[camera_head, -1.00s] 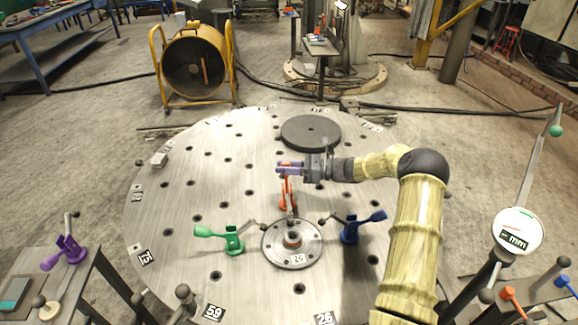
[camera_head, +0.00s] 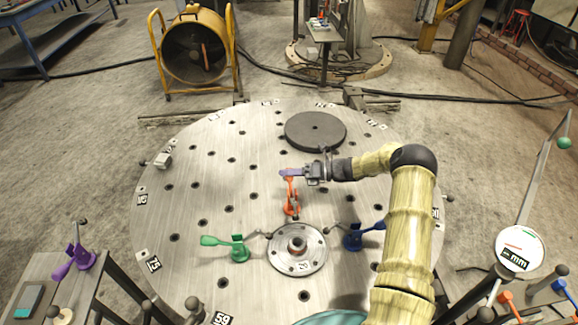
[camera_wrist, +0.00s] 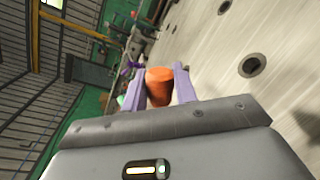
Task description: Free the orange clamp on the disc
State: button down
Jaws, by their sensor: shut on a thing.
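The orange clamp (camera_head: 291,199) stands on the large round metal disc (camera_head: 190,215), behind the flanged hub (camera_head: 277,262), with its handle pointing up. My gripper (camera_head: 291,173) reaches in from the right at the top of that handle. In the wrist view the purple fingers (camera_wrist: 158,88) lie on either side of the rounded orange handle end (camera_wrist: 159,85), shut on it. The clamp's tip by the hub is small in the head view, so I cannot tell whether it presses on the flange.
A green clamp (camera_head: 238,250) stands left of the hub and a blue clamp (camera_head: 353,240) right of it. A dark round plate (camera_head: 315,130) lies on the disc behind my gripper. A purple clamp (camera_head: 82,258) is on the left side table. A dial gauge (camera_head: 519,249) stands at right.

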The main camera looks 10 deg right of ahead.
jog(key=shift+w+d+f, duration=0.1)
jog(key=shift+w+f, duration=0.15)
dwell(0.4)
jog(key=c, duration=1.2)
grip_release()
jog(key=shift+d+f, duration=0.1)
jog(key=shift+d, duration=0.05)
jog(key=shift+o, duration=0.3)
jog(key=shift+s, duration=0.1)
jog(key=b+v, duration=0.2)
jog(key=v, duration=1.5)
jog(key=shift+d, duration=0.15)
